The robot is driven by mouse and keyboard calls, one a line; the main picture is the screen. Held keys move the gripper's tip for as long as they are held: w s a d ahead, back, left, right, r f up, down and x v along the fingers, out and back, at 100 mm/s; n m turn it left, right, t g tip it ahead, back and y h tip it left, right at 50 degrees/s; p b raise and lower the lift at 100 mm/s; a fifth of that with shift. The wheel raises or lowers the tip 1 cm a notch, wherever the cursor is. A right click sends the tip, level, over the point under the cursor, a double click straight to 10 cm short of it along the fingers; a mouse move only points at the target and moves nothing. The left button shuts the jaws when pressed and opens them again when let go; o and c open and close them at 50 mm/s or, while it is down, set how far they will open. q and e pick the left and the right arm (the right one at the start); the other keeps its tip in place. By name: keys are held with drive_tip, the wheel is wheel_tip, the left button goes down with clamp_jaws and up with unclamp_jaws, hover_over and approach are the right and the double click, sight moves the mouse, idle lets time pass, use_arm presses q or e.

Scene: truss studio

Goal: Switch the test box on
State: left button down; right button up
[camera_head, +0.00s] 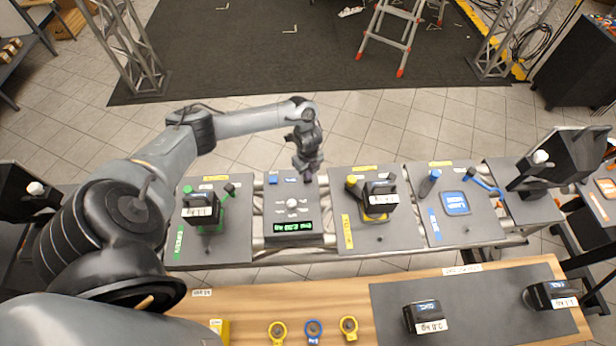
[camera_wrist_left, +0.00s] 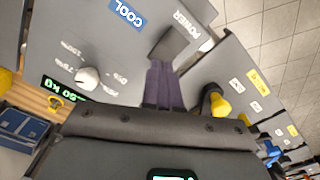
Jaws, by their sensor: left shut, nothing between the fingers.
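The test box (camera_head: 277,218) is a grey panel in the middle of the row of stands. It has a white knob (camera_head: 292,204), a lit green display (camera_head: 293,226) and a blue label at its back left. In the left wrist view the label reads COOL (camera_wrist_left: 128,13), and a dark grey switch (camera_wrist_left: 176,45) sits beside the word POWER. My left gripper (camera_head: 308,174) is over the box's back right corner, pointing down. Its fingers (camera_wrist_left: 161,78) are shut and empty, with the tips close to the switch; I cannot tell whether they touch. My right gripper is not in view.
A panel with a green-handled device (camera_head: 207,211) stands left of the box, and one with a yellow device (camera_head: 380,201) stands right. A blue-marked panel (camera_head: 456,203) is further right. The wooden bench (camera_head: 245,300) in front holds padlock-like tags and black blocks.

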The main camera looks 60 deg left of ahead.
use_arm(q)
drive_tip(key=shift+f, duration=0.25)
idle(0.5)
drive_tip(key=shift+f+b, duration=0.75)
drive_tip(key=shift+f, duration=0.1)
idle(0.3)
drive_tip(key=shift+r, duration=0.2)
wheel_tip(320, 180, up, 4)
drive_tip(key=p, duration=0.4)
drive_tip(key=shift+f, duration=0.15)
wheel_tip(320, 180, up, 3)
drive_tip(key=p, duration=0.3)
